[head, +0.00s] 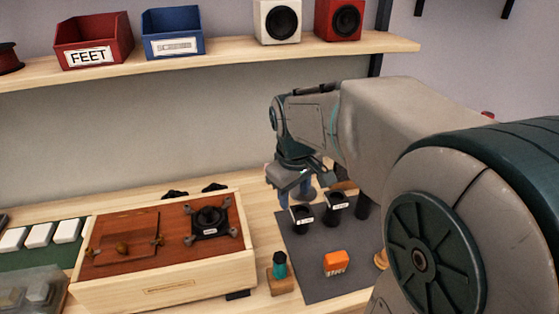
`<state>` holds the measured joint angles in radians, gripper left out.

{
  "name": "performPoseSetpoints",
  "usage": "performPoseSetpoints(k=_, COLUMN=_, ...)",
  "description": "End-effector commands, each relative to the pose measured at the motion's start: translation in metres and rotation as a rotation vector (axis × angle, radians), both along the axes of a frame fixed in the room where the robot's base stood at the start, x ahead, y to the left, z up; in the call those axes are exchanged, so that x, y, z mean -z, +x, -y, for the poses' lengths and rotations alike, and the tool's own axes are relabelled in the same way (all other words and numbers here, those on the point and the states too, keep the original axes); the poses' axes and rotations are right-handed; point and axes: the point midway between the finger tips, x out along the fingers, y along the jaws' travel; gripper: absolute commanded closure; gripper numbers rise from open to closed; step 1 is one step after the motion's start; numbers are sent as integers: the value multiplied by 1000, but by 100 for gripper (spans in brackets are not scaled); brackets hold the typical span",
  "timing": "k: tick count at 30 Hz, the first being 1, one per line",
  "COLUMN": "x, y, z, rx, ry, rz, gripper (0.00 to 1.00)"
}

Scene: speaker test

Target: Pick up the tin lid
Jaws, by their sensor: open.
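My gripper (297,194) hangs at the end of my arm over the back left part of a dark mat (316,269). Its jaws are open, and I see nothing held between them. I cannot make out a tin lid for certain. The gripper and arm hide part of the bench behind them. Two small black labelled cups stand on the mat close to the gripper: the left cup (302,216) just in front of it and the right cup (336,206) beside it.
An orange box (337,263) lies on the mat. A teal-topped item on a wooden block (279,277) stands left of it. A wooden case (155,286) fills the bench's left. A shelf (225,53) with bins and speakers runs above.

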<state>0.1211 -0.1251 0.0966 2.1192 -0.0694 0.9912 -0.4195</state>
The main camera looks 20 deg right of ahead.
Motion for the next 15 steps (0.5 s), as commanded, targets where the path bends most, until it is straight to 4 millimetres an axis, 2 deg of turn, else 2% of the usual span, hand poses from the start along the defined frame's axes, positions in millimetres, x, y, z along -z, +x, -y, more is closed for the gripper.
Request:
performPoseSetpoints(k=1, x=-2, y=22, z=7, rx=-58, ry=-13, rz=-22, gripper=55)
performPoseSetpoints(k=8, x=3, y=109, z=35, rx=-369, ry=-47, rz=-105, gripper=55)
performPoseSetpoints(k=12, x=17, y=156, z=58, rx=-551, ry=-43, rz=-142, gripper=55)
performPoseSetpoints(k=15, x=31, y=185, z=75, rx=-669, ry=-33, rz=-161, gripper=55)
